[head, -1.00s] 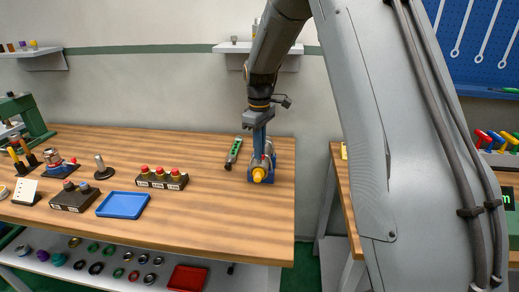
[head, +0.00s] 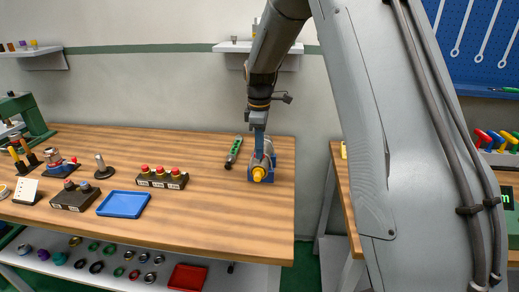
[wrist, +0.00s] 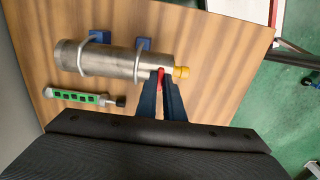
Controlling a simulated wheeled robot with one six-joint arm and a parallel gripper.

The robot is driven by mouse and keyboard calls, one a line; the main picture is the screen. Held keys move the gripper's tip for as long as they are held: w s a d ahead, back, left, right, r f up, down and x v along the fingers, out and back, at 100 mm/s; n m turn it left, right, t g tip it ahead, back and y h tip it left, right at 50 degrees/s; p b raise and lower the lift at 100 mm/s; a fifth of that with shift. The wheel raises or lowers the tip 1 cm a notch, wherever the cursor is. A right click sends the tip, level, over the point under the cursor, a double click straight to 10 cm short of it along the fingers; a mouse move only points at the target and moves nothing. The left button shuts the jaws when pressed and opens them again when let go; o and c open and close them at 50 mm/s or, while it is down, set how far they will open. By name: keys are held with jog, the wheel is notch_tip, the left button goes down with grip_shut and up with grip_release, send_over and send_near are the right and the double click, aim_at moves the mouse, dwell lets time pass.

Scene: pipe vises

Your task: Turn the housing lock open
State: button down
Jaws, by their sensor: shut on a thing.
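The housing (wrist: 105,61) is a grey metal cylinder lying in blue clamp supports (wrist: 143,44). It has a yellow knob (wrist: 182,72) at its right end in the wrist view. In the head view the housing (head: 268,158) sits near the table's right end, its yellow knob (head: 259,174) facing the camera. A small red lever (wrist: 161,82), apparently the lock, is near the knob end. My gripper (wrist: 160,86) is shut on the red lever, its blue fingers hiding most of it. In the head view my gripper (head: 259,150) points down onto the housing.
A green tool with a dark tip (wrist: 85,97) lies beside the housing. On the wooden table (head: 225,215), a blue tray (head: 123,204) and button boxes (head: 162,178) stand to the left. The table's right edge is close to the housing.

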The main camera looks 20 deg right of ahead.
jog(key=shift+r, duration=0.1)
jog(key=c, duration=1.9)
grip_release()
jog(key=shift+a, duration=0.1)
jog(key=shift+o, duration=0.2)
jog(key=shift+r+b, duration=1.2)
jog(key=shift+r, duration=2.65)
jog(key=s+f+m, duration=0.3)
jog(key=s+m, duration=0.1)
jog(key=s, duration=0.5)
jog(key=s+f+m+t, duration=0.1)
jog(key=s+f+m, duration=0.3)
jog(key=s, duration=0.5)
jog(key=s+f+m, duration=0.4)
jog(key=s+m, duration=0.1)
jog(key=s, duration=0.5)
jog(key=shift+m, duration=0.3)
